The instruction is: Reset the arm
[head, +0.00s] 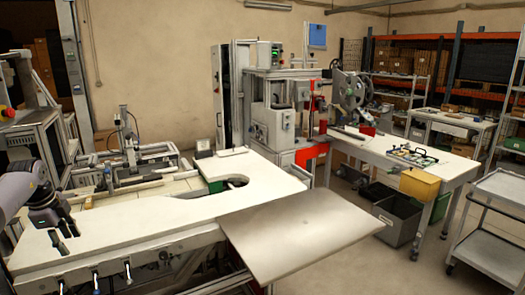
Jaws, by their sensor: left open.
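My left gripper (62,243) comes in from the left edge in the head view. It hangs over the left part of the white worktable (150,215), fingers pointing down and spread apart. Nothing shows between its fingers. My right gripper is not in view. A tape reel (349,90) stands upright on the machine at the back, far from my gripper.
A bare flat panel (300,232) juts out at the table's front right. Behind it is a bench (440,170) with small parts and a yellow bin (420,184). Dark crates (396,219) sit on the floor. A grey cart (492,245) stands at the right.

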